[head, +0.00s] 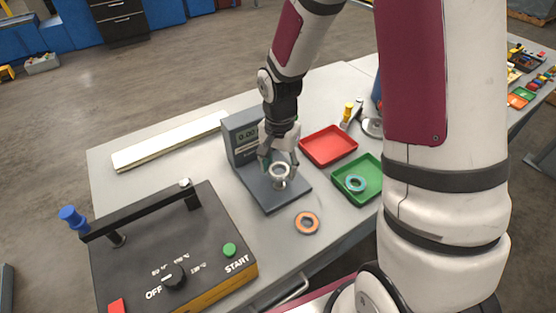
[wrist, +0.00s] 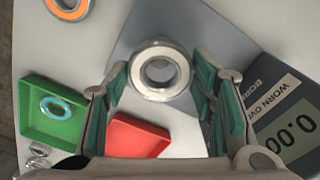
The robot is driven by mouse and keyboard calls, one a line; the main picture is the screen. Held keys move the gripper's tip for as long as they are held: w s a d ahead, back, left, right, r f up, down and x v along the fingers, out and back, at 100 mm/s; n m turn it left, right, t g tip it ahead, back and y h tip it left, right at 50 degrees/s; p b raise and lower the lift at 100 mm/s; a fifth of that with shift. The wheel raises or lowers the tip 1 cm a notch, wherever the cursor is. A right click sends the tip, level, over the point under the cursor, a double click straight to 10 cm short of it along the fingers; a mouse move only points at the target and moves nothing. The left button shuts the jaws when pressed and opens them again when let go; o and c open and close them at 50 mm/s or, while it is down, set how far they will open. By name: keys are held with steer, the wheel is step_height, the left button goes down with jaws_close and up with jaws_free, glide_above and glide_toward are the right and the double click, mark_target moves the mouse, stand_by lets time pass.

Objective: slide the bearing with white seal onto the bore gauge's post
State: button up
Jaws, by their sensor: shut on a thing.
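The bearing with white seal is a silver ring with a pale inner face. It shows in the head view (head: 280,169) and the wrist view (wrist: 141,75). My gripper (head: 278,163) is shut on it, with the fingers on opposite sides of the ring and the bore facing up. The bore gauge (head: 243,137) is a dark grey stand with a digital display and a flat base. The ring is over that base. A small metal piece shows just under the ring, probably the post, mostly hidden. I cannot tell whether the ring is around it.
An orange-ringed bearing (head: 306,222) lies on the table in front of the base. A green tray (head: 369,190) holds a blue-ringed bearing (head: 355,183). A red tray (head: 328,146) stands behind it. A black heater box (head: 170,250) is at the left.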

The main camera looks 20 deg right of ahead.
steer(key=shift+f+b, duration=0.3)
steer(key=shift+f, duration=0.55)
stand_by(0.6)
steer(key=shift+f, duration=0.35)
steer(key=shift+f, duration=0.25)
stand_by(0.4)
steer(key=shift+f+b, duration=0.35)
steer(key=shift+b, duration=0.1)
steer(key=shift+f+b, duration=0.3)
steer(key=shift+f, duration=0.4)
steer(key=o, duration=1.6)
steer(key=shift+o, duration=0.2)
steer(key=shift+r, duration=0.1)
